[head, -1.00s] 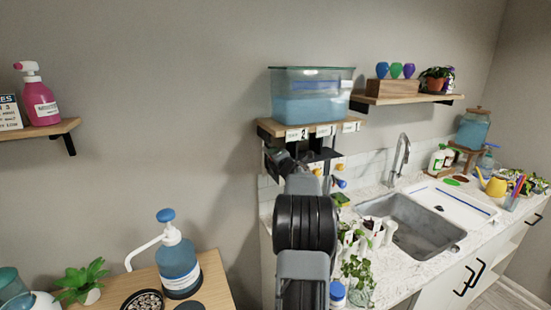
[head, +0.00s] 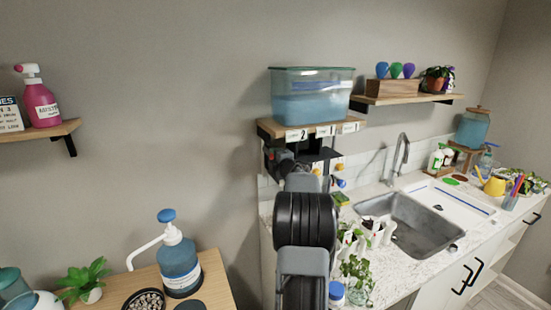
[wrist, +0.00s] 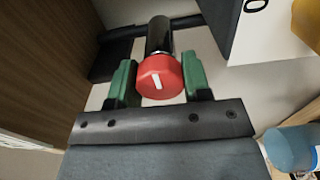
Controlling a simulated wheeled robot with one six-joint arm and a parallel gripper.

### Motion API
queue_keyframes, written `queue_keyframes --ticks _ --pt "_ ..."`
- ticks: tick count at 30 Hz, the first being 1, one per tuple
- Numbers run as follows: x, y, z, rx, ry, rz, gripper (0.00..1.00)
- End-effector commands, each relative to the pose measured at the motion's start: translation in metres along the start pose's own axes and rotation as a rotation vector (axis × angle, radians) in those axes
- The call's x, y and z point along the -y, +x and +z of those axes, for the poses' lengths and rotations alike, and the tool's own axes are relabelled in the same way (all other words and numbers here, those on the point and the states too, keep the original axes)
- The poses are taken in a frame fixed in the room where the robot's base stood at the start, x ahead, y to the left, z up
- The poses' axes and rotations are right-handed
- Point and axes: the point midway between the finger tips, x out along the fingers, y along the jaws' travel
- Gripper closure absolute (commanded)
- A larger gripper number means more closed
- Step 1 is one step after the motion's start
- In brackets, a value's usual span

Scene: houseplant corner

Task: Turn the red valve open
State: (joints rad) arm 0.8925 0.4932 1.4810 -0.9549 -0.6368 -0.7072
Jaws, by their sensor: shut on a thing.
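The red valve (wrist: 160,76) is a round red knob with a white mark on its face, on the end of a dark pipe (wrist: 159,36). In the wrist view the white mark is tilted slightly from upright. My gripper (wrist: 160,82) has its two green fingers on either side of the knob and is shut on it. In the head view my arm hides most of the valve, below the shelf that carries a clear tank of blue water (head: 312,97).
Yellow (head: 339,167) and blue (head: 340,182) knobs sit just right of the gripper under the shelf (head: 270,127). Potted plants (head: 357,272) and a sink (head: 410,222) stand to the right. A pump bottle (head: 178,262) stands on a wooden table at lower left.

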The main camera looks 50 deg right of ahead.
Motion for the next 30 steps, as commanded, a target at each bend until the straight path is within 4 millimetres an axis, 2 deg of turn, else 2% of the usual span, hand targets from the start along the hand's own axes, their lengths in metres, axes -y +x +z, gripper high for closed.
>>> queue_keyframes --ticks 8,9,17,25,30 --pt "0.0 0.0 0.0 0.001 0.003 0.0 0.79" --pt "0.0 0.0 0.0 0.001 0.003 0.0 0.55" --pt "0.0 0.0 0.0 0.0 0.001 0.0 0.31" --pt "0.0 -0.002 0.0 0.001 0.001 0.0 0.31" --pt "0.002 -0.021 0.001 0.003 0.0 0.0 0.31"
